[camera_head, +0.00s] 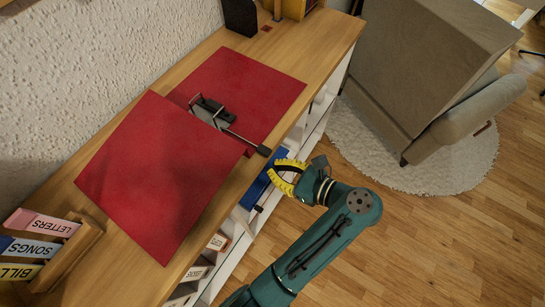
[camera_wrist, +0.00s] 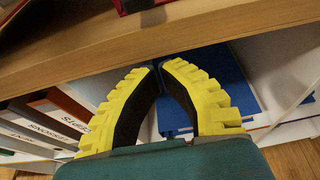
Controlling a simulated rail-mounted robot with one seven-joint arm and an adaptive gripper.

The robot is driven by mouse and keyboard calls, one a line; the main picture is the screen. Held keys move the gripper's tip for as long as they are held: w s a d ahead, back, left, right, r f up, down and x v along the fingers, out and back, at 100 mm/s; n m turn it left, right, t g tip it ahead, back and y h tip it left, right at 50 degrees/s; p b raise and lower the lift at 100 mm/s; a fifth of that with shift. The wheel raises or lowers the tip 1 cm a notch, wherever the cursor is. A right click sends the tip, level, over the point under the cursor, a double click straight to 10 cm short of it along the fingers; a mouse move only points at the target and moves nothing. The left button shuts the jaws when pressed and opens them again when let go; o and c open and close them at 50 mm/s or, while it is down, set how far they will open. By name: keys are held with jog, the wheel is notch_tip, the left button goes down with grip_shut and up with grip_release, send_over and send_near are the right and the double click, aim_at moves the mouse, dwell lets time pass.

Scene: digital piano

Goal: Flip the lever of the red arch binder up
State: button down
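The red arch binder (camera_head: 255,85) lies open on the wooden shelf top, its two red covers spread apart. Its metal arch mechanism (camera_head: 208,112) sits between them. The lever (camera_head: 243,138) extends from it toward the shelf's front edge and ends in a dark tip (camera_head: 264,151). My gripper (camera_head: 275,172), with yellow ridged fingers, is in front of the shelf edge, near the lever tip but apart from it. In the wrist view, my gripper's fingertips (camera_wrist: 160,66) come together with nothing held. The lever does not show there; a red edge (camera_wrist: 135,5) shows at the top.
The shelf's wooden front edge (camera_wrist: 110,68) crosses ahead of my gripper. Below it are labelled binders and a blue binder (camera_wrist: 215,75). A box of labelled folders (camera_head: 45,240) stands at the lower left. An armchair (camera_head: 425,75) stands on a round rug to the right.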

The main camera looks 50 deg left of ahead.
aim_at(266, 158)
jog(key=r, duration=0.2)
jog(key=a+r+b, duration=0.1)
jog(key=shift+s+r, duration=0.2)
jog(key=shift+r, duration=0.15)
jog(key=shift+r, duration=0.15)
jog(key=r+h+p, duration=0.1)
jog(key=p, duration=0.4)
